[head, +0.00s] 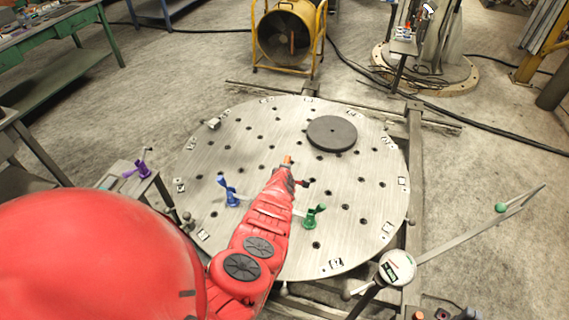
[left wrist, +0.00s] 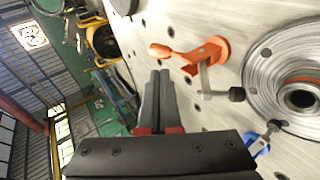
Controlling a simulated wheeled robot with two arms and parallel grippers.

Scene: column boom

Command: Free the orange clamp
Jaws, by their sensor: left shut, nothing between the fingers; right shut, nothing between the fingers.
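The orange clamp (left wrist: 205,55) stands on the holed metal table in the left wrist view, its handle towards the left. Its grey bar ends in a dark tip next to the ringed metal flange (left wrist: 258,80). In the head view only a bit of the orange clamp (head: 287,160) shows past my red arm, which hides the flange. My left gripper (left wrist: 160,75) is shut and empty, beside the clamp and apart from it. My right gripper is hard to make out in the head view; it is shut with nothing held.
On the round table (head: 365,235) stand a blue clamp (head: 228,190), a green clamp (head: 314,215) and a dark disc (head: 332,134). A purple clamp (head: 137,166) is on a side stand. A grey boom (head: 475,230) with a green ball (head: 501,207) juts out at right.

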